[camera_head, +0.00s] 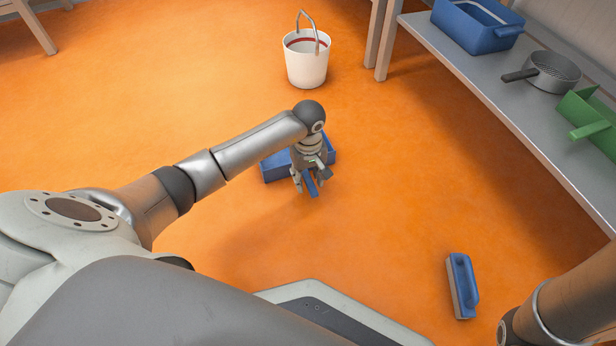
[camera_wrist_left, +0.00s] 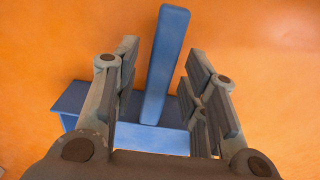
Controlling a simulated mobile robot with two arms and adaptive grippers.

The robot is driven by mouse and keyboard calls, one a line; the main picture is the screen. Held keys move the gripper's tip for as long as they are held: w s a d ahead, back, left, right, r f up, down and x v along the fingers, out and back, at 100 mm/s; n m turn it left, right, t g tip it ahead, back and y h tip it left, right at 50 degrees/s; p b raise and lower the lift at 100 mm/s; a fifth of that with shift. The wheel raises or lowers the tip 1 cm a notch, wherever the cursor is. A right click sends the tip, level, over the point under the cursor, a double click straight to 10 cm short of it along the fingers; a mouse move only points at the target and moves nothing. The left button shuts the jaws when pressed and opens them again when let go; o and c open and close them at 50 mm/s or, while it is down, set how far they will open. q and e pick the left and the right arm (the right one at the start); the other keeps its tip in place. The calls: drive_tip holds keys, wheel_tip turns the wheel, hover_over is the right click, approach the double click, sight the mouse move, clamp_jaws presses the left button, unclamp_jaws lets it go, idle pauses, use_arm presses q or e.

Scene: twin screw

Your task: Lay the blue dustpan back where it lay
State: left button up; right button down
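The blue dustpan (camera_head: 276,168) is on the orange floor in the head view, partly hidden behind my left gripper (camera_head: 308,186). Its handle points toward my base. In the left wrist view the dustpan's handle (camera_wrist_left: 165,60) runs between the two fingers of the left gripper (camera_wrist_left: 158,85). Gaps show on both sides of the handle, so the fingers are open and apart from it. The dustpan's pan lies partly behind the fingers there. My right gripper is out of view; only part of my right arm shows at the lower right.
A blue hand brush (camera_head: 463,287) lies on the floor at the lower right. A white bucket (camera_head: 306,62) stands behind the dustpan. A grey shelf (camera_head: 500,95) at the right holds a blue crate (camera_head: 470,28), a pan (camera_head: 553,72) and a green dustpan-like thing (camera_head: 590,115). The left floor is clear.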

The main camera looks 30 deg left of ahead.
use_arm(q)
wheel_tip(320, 180, up, 11)
drive_tip(key=p, duration=0.7)
